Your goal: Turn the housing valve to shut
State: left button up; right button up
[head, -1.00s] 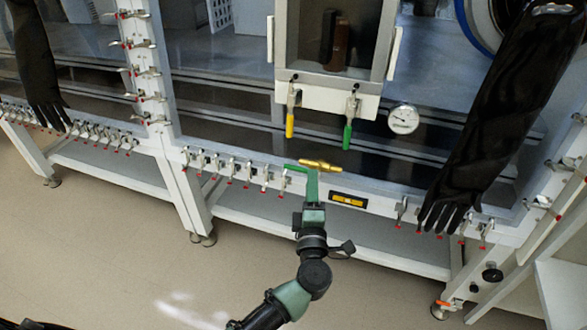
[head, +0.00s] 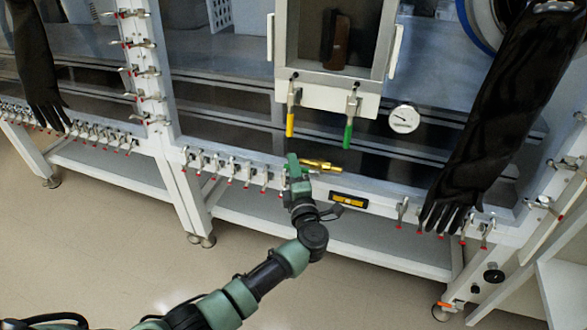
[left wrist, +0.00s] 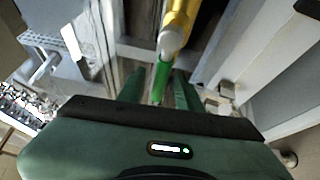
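The housing valve shows as a yellow brass body (head: 322,165) on the front rail of the glovebox, below the hanging chamber. In the left wrist view the brass body (left wrist: 176,25) is close, and a bright green lever (left wrist: 161,80) runs below it. My left gripper (head: 292,162) is at the lever, just left of the brass body, and hides most of the lever in the head view. In the left wrist view its dark green fingers (left wrist: 160,92) stand apart, one on each side of the lever. Firm contact cannot be seen. My right gripper is not in view.
A yellow handle (head: 290,122) and a green handle (head: 348,133) hang under the chamber above. A round gauge (head: 404,119) is to their right. Several toggle clamps line the rail, a yellow-black label (head: 348,201) sits near the valve, and a black glove (head: 490,130) hangs at right.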

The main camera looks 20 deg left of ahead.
pick_arm(q)
grip_shut()
dwell(1.4)
